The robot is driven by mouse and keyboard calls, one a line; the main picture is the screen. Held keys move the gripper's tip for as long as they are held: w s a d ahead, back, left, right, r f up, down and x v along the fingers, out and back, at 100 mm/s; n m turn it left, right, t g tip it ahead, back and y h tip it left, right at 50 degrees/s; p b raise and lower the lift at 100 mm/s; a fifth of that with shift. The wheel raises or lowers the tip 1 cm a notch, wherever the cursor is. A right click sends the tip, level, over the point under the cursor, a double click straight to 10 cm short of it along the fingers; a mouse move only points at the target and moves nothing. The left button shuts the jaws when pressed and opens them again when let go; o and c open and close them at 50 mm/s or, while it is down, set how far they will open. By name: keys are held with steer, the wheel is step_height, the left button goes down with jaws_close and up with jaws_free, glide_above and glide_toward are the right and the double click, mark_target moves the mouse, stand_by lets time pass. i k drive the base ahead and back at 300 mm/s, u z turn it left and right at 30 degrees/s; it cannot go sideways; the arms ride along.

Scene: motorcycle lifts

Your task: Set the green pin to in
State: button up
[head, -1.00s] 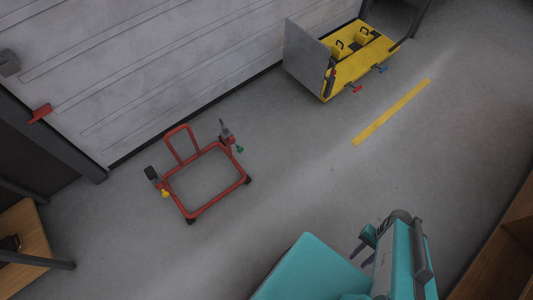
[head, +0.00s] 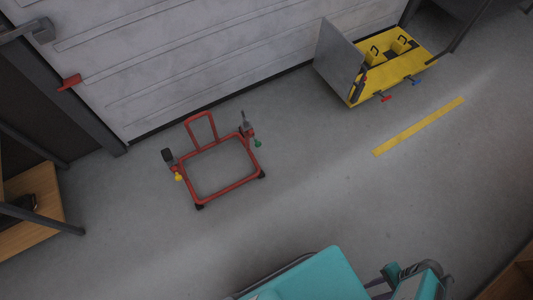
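The green pin (head: 257,143) is a small green knob on the right side of a red motorcycle stand (head: 221,186), which stands on the grey floor left of centre in the head view. It sits just below a dark upright bracket; how far in or out it is cannot be told at this size. My arm is folded at the bottom right of the view, far from the stand. My gripper (head: 379,286) shows only in part beside the arm, and its fingers are too cut off to judge.
A yellow pin (head: 179,177) sits on the stand's left side. A yellow lift (head: 391,75) with red and blue knobs stands at the back right. A yellow stripe (head: 418,126) marks the floor. A wooden bench (head: 38,220) is at the left. Open floor lies between me and the stand.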

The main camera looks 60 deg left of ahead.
mark_target(258, 144)
steer(key=z, duration=0.05)
steer(key=k, duration=1)
steer(key=u, duration=5.2)
steer(key=i, duration=0.1)
steer(key=z, duration=3.15)
steer(key=i, duration=0.2)
steer(key=u, duration=0.1)
